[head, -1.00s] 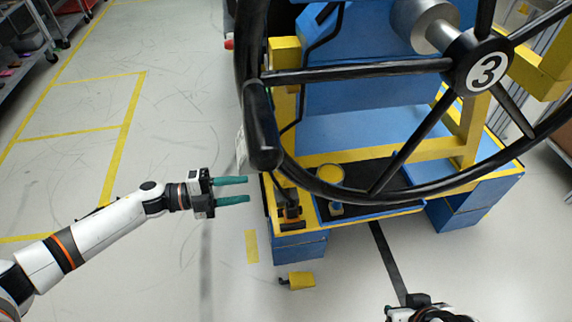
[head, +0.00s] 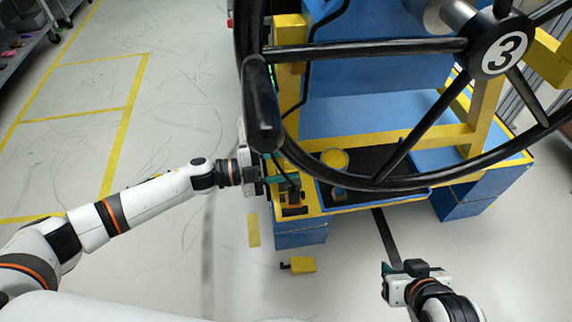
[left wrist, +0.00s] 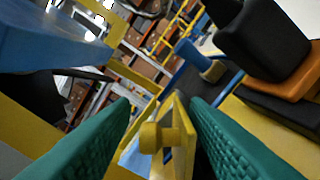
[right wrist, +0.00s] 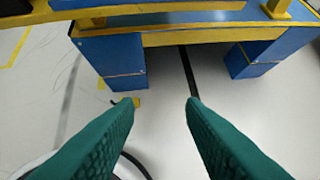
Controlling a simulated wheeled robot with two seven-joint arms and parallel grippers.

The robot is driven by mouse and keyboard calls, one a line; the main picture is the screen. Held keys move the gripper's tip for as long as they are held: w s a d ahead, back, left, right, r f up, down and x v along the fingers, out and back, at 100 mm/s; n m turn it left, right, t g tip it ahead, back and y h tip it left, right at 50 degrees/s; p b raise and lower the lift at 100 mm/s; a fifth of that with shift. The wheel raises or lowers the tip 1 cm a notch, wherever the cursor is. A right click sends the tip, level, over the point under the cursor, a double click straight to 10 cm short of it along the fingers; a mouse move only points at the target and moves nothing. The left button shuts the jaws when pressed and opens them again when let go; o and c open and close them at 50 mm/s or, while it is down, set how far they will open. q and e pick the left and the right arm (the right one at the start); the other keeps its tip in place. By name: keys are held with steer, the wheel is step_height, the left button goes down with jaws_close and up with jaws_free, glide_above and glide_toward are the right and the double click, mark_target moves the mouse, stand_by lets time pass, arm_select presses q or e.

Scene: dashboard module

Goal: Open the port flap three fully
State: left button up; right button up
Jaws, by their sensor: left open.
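A yellow plate with a round yellow knob (left wrist: 155,138), which looks like the port flap, stands between my left fingers in the left wrist view. I cannot tell how far open it is, and no number shows on it. My left gripper (left wrist: 160,100) is open, with a green finger on either side of the plate and a gap visible. In the head view the left gripper (head: 282,168) is at the console's left edge, partly behind the steering wheel's rim. My right gripper (right wrist: 160,106) is open and empty over the floor; it shows at lower right in the head view (head: 389,268).
A large black steering wheel (head: 365,48) marked 3 overhangs the blue and yellow console (head: 300,232). A black lever on an orange base (left wrist: 262,45) stands close right of the left fingers. A yellow block (head: 302,265) lies on the floor. The floor at left is clear.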

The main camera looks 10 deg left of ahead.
arm_select(q)
steer(key=shift+d, duration=0.15)
arm_select(e)
steer(key=shift+w, duration=0.1)
arm_select(q)
steer(key=shift+c, duration=0.3)
steer(key=c, duration=0.8)
steer(key=shift+w+r+n+p, duration=0.2)
steer(key=shift+w+n+p, duration=0.15)
steer(key=shift+n+p, duration=0.5)
steer(key=shift+c, duration=0.2)
arm_select(e)
steer(key=s+d+f+g+h, duration=0.1)
steer(key=s+d+g, duration=0.1)
steer(key=s+g, duration=0.2)
steer(key=s, duration=0.2)
steer(key=shift+s+f, duration=0.35)
steer(key=shift+s, duration=0.05)
steer(key=shift+d, duration=0.1)
arm_select(q)
steer(key=o, duration=0.9)
